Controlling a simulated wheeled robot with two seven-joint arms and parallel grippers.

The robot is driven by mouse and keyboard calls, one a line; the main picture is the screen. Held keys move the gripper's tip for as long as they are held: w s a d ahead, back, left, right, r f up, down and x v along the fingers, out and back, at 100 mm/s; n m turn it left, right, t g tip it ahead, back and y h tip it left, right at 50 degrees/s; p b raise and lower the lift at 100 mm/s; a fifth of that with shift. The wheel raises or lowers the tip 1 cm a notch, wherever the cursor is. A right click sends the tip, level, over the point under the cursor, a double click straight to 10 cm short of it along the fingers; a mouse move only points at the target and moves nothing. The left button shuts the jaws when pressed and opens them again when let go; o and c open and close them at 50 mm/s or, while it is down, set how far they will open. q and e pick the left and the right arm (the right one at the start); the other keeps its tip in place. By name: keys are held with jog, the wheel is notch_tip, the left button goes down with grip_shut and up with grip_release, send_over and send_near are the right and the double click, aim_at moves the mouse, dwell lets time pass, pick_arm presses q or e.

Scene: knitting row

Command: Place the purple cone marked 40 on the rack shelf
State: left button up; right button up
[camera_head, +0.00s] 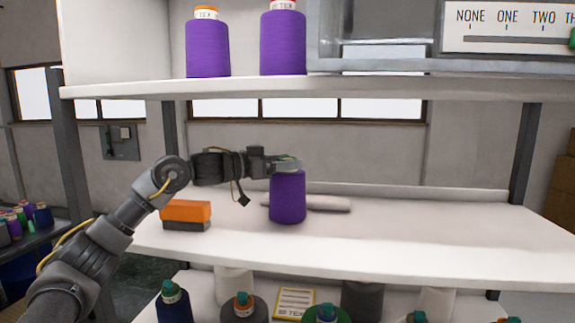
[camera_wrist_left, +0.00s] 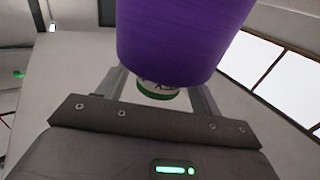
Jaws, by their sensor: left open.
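A purple cone (camera_head: 287,197) with a pale, green-edged top stands upright on the white middle shelf (camera_head: 420,235) of the rack. In the left wrist view the cone (camera_wrist_left: 180,40) fills the top centre, its green-banded tip (camera_wrist_left: 157,92) between the fingers. I cannot read a 40 on it. My left gripper (camera_head: 287,163) is at the cone's top, reaching in from the left. It is open, with its fingers (camera_wrist_left: 160,95) on either side of the tip. My right gripper is not in view.
Two purple cones (camera_head: 207,48) (camera_head: 283,42) stand on the upper shelf (camera_head: 250,88), beside a panel (camera_head: 510,25) reading NONE, ONE, TWO. An orange-and-grey block (camera_head: 186,212) lies left of the cone and a pale roll (camera_head: 328,203) behind it. Several cones stand below. The middle shelf's right is clear.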

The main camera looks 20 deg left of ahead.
pick_arm(q)
jog(key=b+v, duration=0.2)
jog(key=v, duration=0.4)
jog(key=shift+s+a, duration=0.2)
jog(key=shift+s, duration=0.05)
jog(key=shift+a+f, duration=0.1)
jog(key=shift+f, duration=0.05)
